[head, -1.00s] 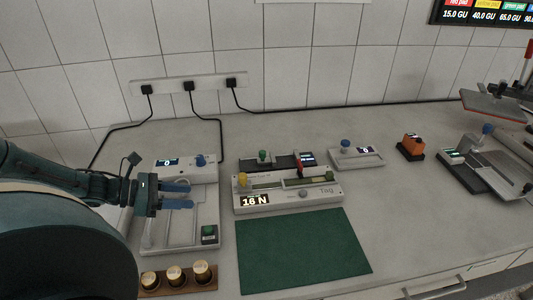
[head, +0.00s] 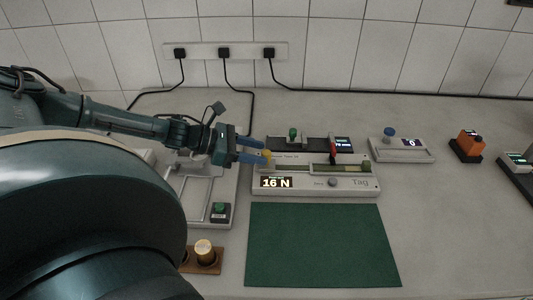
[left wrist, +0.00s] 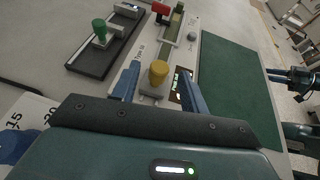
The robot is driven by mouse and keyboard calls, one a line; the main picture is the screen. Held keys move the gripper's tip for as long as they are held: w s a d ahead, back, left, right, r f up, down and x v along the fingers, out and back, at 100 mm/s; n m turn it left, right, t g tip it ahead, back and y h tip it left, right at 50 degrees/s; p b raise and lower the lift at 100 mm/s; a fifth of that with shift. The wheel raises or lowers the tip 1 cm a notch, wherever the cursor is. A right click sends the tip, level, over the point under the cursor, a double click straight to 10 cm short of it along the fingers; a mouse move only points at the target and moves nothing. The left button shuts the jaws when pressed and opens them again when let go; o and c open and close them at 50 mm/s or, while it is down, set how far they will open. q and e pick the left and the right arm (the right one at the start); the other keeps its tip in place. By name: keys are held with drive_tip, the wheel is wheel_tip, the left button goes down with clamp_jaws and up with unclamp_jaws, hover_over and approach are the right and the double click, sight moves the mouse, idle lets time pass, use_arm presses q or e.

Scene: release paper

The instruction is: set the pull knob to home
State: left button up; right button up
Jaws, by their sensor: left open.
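The yellow knob (head: 267,155) stands at the left end of the white tester (head: 345,187) with the "16 N" display. In the left wrist view the yellow knob (left wrist: 158,73) is upright between the two blue fingers, with gaps on both sides. My left gripper (head: 262,150) is open and reaches the knob from the left. In the left wrist view its fingers (left wrist: 160,88) point at the tester. The tester's slide track also bears a red part (head: 332,152). A dark part with bluish tips, perhaps my right gripper (left wrist: 292,76), shows small at the right edge of the left wrist view.
A black device with a green knob (head: 293,133) stands just behind the tester. A green mat (head: 322,245) lies in front. A white device with a blue knob (head: 389,132) and an orange block (head: 468,144) stand to the right. Free counter lies right of the mat.

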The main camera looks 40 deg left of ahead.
sight(263, 153)
use_arm(q)
drive_tip(key=shift+b+x, duration=1.1)
drive_tip(key=shift+x, duration=0.55)
clamp_jaws()
